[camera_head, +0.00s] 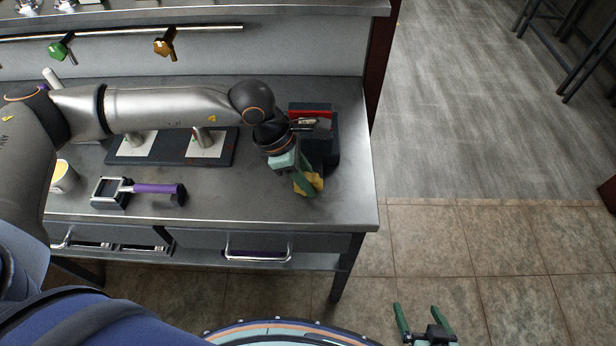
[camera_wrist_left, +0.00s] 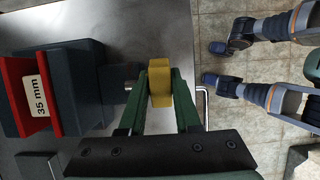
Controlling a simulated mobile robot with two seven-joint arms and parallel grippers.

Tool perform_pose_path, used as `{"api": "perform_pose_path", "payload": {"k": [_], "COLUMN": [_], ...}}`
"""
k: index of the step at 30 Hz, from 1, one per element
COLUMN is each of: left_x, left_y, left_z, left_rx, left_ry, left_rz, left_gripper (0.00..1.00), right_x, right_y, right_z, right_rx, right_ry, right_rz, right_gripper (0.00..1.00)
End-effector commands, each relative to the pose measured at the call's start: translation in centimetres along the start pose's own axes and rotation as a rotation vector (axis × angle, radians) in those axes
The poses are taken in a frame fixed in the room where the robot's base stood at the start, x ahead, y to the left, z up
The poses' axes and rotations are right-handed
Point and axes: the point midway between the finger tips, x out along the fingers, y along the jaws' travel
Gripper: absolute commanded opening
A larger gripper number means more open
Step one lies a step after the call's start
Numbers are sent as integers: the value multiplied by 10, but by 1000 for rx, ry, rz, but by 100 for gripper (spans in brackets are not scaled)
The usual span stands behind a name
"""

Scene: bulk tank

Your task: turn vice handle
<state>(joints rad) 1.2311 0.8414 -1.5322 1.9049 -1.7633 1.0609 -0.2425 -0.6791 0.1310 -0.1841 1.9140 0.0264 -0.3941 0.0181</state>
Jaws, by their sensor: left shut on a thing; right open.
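The vice (camera_head: 328,150) is a dark block with red jaws at the right end of the metal workbench. Its yellow handle (camera_head: 316,182) faces the bench's front edge. My left gripper (camera_head: 306,183) reaches in from the left and is shut on the handle. In the left wrist view the green fingers hold the yellow handle (camera_wrist_left: 160,88) from both sides, and the vice body (camera_wrist_left: 88,88) lies to the left with a "35 mm" label (camera_wrist_left: 38,96). My arm hides part of the vice in the head view. My right gripper (camera_head: 424,322) is open and empty over the tiled floor.
A purple-handled tool (camera_head: 155,189) lies on the workbench (camera_head: 230,205), left of the vice. A dark board with white plates (camera_head: 205,148) sits behind it. A yellow-white cup (camera_head: 63,177) stands further left. Green and orange knobs (camera_head: 164,45) hang from a rail at the back.

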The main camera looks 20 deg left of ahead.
Motion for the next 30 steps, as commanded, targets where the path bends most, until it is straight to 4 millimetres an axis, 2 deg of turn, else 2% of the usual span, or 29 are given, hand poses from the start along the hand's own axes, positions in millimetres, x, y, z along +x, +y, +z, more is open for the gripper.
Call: {"api": "perform_pose_path", "payload": {"k": [11, 30], "left_x": [1, 9], "left_y": [0, 0], "left_z": [3, 9], "left_rx": [5, 3], "left_ry": [106, 680], "left_rz": [1, 6], "left_gripper": [0, 0], "right_x": [3, 26], "right_y": [0, 2], "right_z": [3, 28], "right_rx": [0, 0], "right_ry": [0, 0], "right_rz": [0, 0], "right_gripper": [92, 92]}}
